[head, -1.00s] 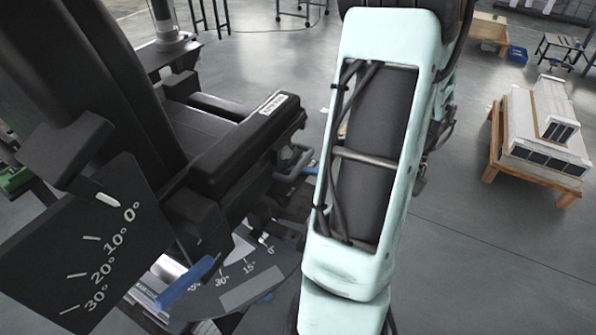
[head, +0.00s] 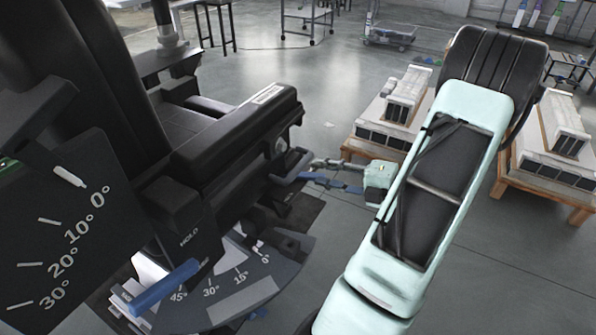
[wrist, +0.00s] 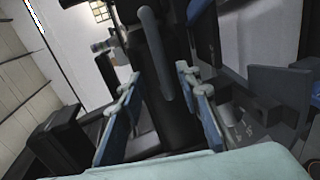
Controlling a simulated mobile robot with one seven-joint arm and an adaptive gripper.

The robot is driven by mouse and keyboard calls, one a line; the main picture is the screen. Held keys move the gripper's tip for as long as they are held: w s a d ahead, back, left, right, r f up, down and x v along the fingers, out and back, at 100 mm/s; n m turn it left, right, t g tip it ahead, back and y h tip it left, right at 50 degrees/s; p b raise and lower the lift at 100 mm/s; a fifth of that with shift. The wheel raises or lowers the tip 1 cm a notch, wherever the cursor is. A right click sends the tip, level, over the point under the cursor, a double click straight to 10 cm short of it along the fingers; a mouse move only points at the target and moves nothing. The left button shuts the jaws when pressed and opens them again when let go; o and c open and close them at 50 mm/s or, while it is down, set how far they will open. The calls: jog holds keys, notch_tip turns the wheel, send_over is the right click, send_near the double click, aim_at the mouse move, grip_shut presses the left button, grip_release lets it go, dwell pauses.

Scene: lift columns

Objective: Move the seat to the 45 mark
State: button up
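The black seat (head: 235,135) stands at the left in the head view, with a long padded armrest. A dark curved scale plate (head: 240,285) marked 0°, 15°, 30° and 45° lies below the seat. I cannot tell which mark the seat stands at. A blue lever (head: 165,288) shows by the 45° end, near a block marked HOLD. My gripper (head: 318,173) is open, its fingers pointing at the handle. In the wrist view a grey bar (wrist: 158,55) shows between the fingertips (wrist: 158,80); contact is unclear.
A second dark plate (head: 65,235) with marks from 0° to 30° is at the far left. Pallets with white boxed units (head: 398,105) (head: 560,130) stand behind and right of my arm. Open grey floor (head: 480,250) lies at the right.

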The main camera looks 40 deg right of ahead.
aim_at(301, 169)
jog(key=b+x, duration=0.1)
jog(key=x, duration=0.7)
jog(key=shift+b, duration=0.3)
jog(key=shift+c, duration=0.3)
grip_shut()
